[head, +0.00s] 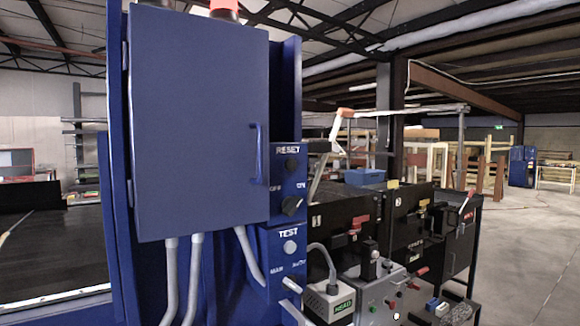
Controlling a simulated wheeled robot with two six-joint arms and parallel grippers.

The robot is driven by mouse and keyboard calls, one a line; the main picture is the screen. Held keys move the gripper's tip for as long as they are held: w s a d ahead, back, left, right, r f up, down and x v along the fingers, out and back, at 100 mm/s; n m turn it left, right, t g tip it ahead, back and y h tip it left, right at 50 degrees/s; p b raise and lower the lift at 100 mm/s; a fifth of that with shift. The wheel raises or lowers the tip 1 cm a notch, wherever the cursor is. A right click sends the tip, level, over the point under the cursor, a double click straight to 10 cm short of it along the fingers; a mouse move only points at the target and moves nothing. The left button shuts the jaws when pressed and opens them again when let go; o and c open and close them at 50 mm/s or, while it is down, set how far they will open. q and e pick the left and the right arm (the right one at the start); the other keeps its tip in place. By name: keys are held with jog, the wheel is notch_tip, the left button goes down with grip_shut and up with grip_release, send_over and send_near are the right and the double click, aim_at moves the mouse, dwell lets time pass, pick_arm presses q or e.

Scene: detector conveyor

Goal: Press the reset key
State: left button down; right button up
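A blue control box labelled RESET (288,150) is fixed to the right side of a tall blue cabinet. Just under the RESET label is a small dark round key or button (291,164); its details are too small to tell. Below it is a black rotary knob (291,205) with OFF and ON marks, turned at a slant. Lower down, a second blue box labelled TEST carries a pale round button (290,247) and a light selector (291,284) near the MAN and AUTO marks. Neither of my grippers shows in the head view.
The blue cabinet door (195,125) with its handle (257,152) fills the left middle. Grey conduits (197,280) run beneath it. A dark conveyor belt (50,255) lies left. Open floor (530,260) lies far right.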

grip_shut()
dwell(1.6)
